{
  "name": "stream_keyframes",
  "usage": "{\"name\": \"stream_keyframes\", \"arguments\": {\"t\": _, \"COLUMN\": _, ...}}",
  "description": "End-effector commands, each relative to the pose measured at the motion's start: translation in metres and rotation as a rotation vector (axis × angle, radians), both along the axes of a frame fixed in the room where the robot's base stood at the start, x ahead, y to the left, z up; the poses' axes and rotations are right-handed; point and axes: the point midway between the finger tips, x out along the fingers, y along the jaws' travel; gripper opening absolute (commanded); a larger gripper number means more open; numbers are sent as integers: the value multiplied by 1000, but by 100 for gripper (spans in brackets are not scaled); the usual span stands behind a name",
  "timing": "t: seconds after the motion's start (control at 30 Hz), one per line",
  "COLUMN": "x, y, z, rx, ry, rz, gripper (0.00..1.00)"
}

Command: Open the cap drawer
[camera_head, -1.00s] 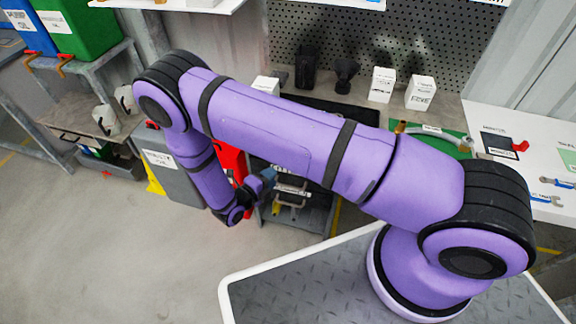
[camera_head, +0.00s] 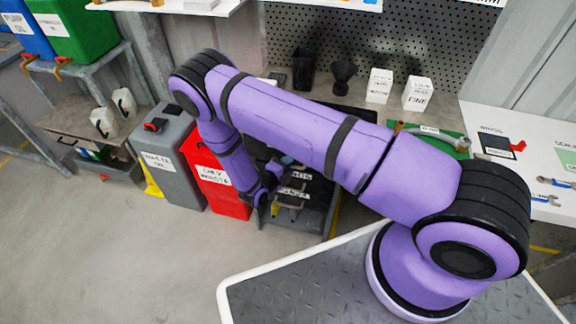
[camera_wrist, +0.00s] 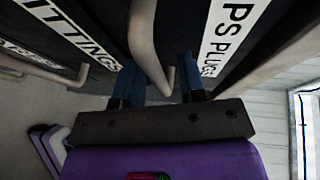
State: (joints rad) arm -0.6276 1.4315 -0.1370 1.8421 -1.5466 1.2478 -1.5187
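The cap drawer carries a white label ending in "PS PLUGS" (camera_wrist: 228,35) on its dark front in the wrist view. A pale bar handle (camera_wrist: 147,45) lies left of that label. My gripper (camera_wrist: 160,82) is open, with its two blue fingers apart on either side of this handle. Contact with the handle cannot be made out. A drawer labelled "FITTINGS" (camera_wrist: 72,30) lies to the left, with its own handle (camera_wrist: 45,68). In the head view my gripper (camera_head: 275,175) is small and partly hidden at the dark drawer unit (camera_head: 318,210).
A red waste bin (camera_head: 222,190) and a grey bin (camera_head: 170,165) stand just left of the drawer unit. The workbench above holds white boxes (camera_head: 378,85) and a black funnel (camera_head: 342,75). Open floor (camera_head: 120,260) lies in front.

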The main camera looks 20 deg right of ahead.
Motion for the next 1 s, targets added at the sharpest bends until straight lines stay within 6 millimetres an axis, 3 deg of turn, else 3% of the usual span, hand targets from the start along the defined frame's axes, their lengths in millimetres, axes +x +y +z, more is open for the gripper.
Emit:
{"name": "stream_keyframes", "arguments": {"t": 0.2, "x": 0, "y": 0, "z": 0, "rx": 0, "ry": 0, "rz": 0, "gripper": 37}}
{"name": "stream_keyframes", "arguments": {"t": 0.37, "x": 0, "y": 0, "z": 0, "rx": 0, "ry": 0, "rz": 0, "gripper": 3}}
{"name": "stream_keyframes", "arguments": {"t": 0.4, "x": 0, "y": 0, "z": 0, "rx": 0, "ry": 0, "rz": 0, "gripper": 0}}
{"name": "stream_keyframes", "arguments": {"t": 0.77, "x": -7, "y": 6, "z": 0, "rx": 1, "ry": 0, "rz": 2, "gripper": 0}}
{"name": "stream_keyframes", "arguments": {"t": 1.0, "x": -39, "y": 30, "z": 0, "rx": 0, "ry": 1, "rz": 4, "gripper": 0}}
